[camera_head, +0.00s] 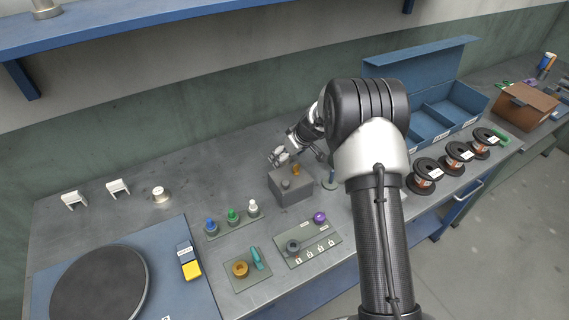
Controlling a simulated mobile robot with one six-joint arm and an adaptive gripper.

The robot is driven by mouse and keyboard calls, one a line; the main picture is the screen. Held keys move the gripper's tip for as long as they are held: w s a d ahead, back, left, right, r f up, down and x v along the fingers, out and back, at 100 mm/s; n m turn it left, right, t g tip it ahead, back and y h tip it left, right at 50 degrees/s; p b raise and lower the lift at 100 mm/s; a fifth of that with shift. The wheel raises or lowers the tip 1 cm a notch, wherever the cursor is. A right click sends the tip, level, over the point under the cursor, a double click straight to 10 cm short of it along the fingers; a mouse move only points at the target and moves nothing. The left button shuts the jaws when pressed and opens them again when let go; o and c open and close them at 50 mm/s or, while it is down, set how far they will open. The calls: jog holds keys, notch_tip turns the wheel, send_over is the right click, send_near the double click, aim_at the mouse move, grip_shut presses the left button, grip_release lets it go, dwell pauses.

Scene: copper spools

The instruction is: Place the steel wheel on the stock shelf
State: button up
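The blue wall shelf (140,20), likely the stock shelf, runs along the top left. A silver object (45,9) stands on it, cut off by the frame. I cannot tell for sure which piece is the steel wheel. A dark grey wheel-like piece (293,246) sits on a numbered plate (311,240), and a small grey piece (286,184) is on a grey block (291,196). My gripper (284,158) is above and behind that block, partly hidden by my arm. Its fingers are too small to read, and no held piece is clear.
A purple knob (319,217) shares the numbered plate. Coloured pegs (232,216), a brass ring (240,268) and a pale spool (159,194) stand on the bench. A dark turntable (98,287) is at left. Copper spools (425,173) and an open blue box (430,124) are at right.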

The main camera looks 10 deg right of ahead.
jog(key=x, duration=0.3)
jog(key=shift+c, duration=0.5)
jog(key=c, duration=1.2)
notch_tip(320, 180, up, 20)
jog(key=p, duration=0.5)
jog(key=s+f+m+h, duration=0.1)
jog(key=s+f+m, duration=0.2)
jog(key=s, duration=1)
jog(key=s+f+m+h, duration=0.2)
jog(key=s+f, duration=0.2)
jog(key=s, duration=1)
jog(key=shift+d+f+m+t, duration=0.15)
jog(key=shift+f+m+t, duration=0.2)
jog(key=shift+m+t, duration=0.05)
